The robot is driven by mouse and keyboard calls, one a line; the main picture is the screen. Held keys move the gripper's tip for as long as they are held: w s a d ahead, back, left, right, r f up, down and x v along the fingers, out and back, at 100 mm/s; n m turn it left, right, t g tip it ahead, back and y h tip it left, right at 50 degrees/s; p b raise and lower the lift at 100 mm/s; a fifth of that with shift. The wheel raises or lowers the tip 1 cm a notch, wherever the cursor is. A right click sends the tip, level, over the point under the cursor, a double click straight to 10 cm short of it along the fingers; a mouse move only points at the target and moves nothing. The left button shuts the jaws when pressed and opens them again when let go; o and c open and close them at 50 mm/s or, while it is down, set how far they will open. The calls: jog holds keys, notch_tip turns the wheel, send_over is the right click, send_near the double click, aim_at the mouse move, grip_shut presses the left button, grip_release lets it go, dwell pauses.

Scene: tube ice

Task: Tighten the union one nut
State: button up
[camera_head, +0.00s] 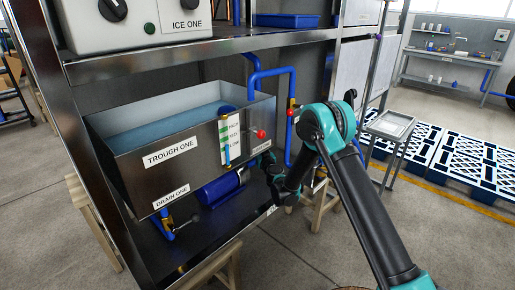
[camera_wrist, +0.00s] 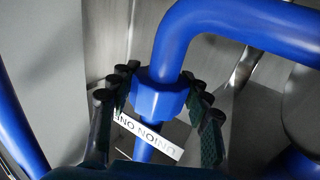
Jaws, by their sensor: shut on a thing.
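The union one nut (camera_wrist: 160,98) is a blue collar on a blue pipe in the wrist view. A white label (camera_wrist: 148,138) reading "UNION ONE", upside down in the picture, sits just below it. My gripper (camera_wrist: 163,88) has its dark, ridged fingers on both sides of the nut and is shut on it. In the head view my gripper (camera_head: 268,167) is low at the right end of the trough, by the blue pump (camera_head: 220,188). The nut cannot be made out there behind my gripper and arm.
The steel trough (camera_head: 150,180), labelled "TROUGH ONE", holds water left of my gripper. The drain valve (camera_head: 166,225) is low at left. A frame post (camera_head: 388,60) stands behind my arm.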

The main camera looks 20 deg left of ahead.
jog(key=o, duration=1.2)
jog(key=v, duration=0.7)
jog(key=shift+s+d, duration=0.2)
